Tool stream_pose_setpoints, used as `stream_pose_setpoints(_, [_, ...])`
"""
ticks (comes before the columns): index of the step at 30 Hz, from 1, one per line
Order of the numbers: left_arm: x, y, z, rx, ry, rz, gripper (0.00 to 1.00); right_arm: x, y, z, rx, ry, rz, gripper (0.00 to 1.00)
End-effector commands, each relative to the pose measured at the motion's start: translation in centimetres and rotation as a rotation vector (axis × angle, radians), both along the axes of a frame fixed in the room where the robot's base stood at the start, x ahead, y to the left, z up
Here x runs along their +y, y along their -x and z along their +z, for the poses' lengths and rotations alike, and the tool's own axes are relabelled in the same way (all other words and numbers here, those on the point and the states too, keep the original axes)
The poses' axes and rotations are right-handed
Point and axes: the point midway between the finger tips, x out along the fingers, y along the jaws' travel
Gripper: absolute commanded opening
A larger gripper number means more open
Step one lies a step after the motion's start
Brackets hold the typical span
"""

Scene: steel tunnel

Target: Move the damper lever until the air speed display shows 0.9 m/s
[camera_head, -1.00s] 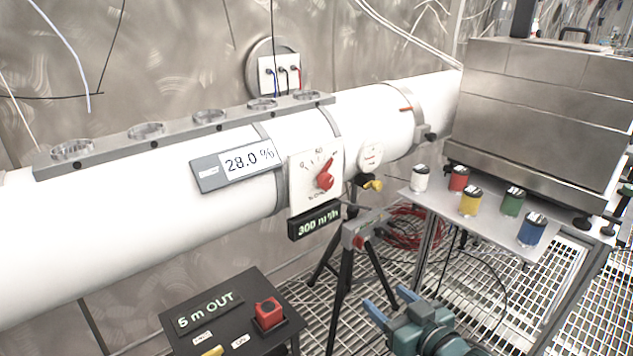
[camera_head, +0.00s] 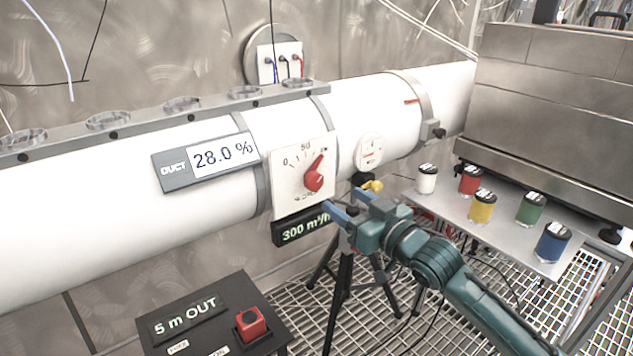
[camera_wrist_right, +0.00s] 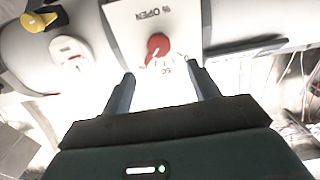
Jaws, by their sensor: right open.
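My right gripper (camera_head: 347,201) is open and empty, just right of and below the plate. In the right wrist view its fingers (camera_wrist_right: 160,76) point at the plate with the knob beyond them, apart from both. A display (camera_head: 222,156) on the duct reads 28.0 %; one (camera_head: 305,228) under the plate reads 300 m³/h. No m/s reading shows. My left gripper is out of view.
A yellow-handled valve (camera_head: 374,186) and a round gauge (camera_head: 369,150) are close to my right gripper. A black box (camera_head: 211,308) with a red button stands below. Several coloured jars stand on a steel shelf (camera_head: 500,236) at right. A tripod is below the gripper.

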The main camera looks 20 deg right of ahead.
Motion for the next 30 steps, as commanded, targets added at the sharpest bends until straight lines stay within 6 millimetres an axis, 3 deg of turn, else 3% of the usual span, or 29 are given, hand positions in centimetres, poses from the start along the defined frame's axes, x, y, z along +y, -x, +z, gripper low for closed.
stream_pose_setpoints(6, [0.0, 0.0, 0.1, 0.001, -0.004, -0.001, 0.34, 1.7, -4.6, 0.2, -0.003, -0.001, 0.0, 0.6])
stream_pose_setpoints(13, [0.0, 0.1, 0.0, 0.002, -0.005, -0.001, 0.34, 2.9, -8.0, 0.0, -0.001, 0.001, -0.001, 0.6])
stream_pose_setpoints(19, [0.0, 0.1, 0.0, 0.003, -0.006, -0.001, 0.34, 3.4, -9.2, -0.1, 0.001, 0.001, 0.0, 0.6])
stream_pose_setpoints(27, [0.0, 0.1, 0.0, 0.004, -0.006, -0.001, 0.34, 3.4, -9.2, 0.0, 0.0, 0.001, 0.0, 0.6])
stream_pose_setpoints(30, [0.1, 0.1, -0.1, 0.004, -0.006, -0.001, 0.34, 3.4, -9.2, 0.0, 0.001, 0.001, 0.0, 0.53])
